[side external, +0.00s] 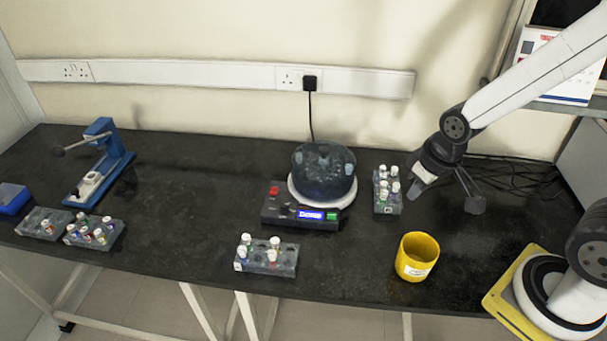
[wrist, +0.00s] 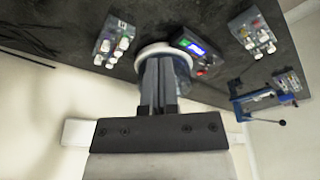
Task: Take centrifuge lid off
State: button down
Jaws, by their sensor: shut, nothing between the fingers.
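The centrifuge (side external: 300,213) stands near the middle of the bench, with a dark control panel, a lit blue display and a white round rim. My gripper (side external: 419,184) is in the air to the right of the centrifuge, apart from the lid. In the wrist view its two fingers (wrist: 158,65) are together and empty. They cover much of the lid (wrist: 183,72), which shows behind them beside the white rim (wrist: 165,48).
A tube rack (side external: 387,205) stands just right of the centrifuge, and another rack (side external: 284,262) in front. A yellow beaker (side external: 416,264) is at the front right. Two racks and a blue stand (side external: 107,165) are at left. A black cable (side external: 311,115) rises behind the centrifuge.

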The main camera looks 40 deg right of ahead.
jog(key=shift+c, duration=1.2)
grip_release()
jog(key=shift+w, duration=0.1)
jog(key=m+g, duration=0.3)
jog(key=m, duration=1.3)
send_over(324, 148)
jog(key=shift+f, duration=0.6)
jog(key=shift+m, duration=0.3)
jog(key=shift+f, duration=0.1)
jog(key=shift+f, duration=1.2)
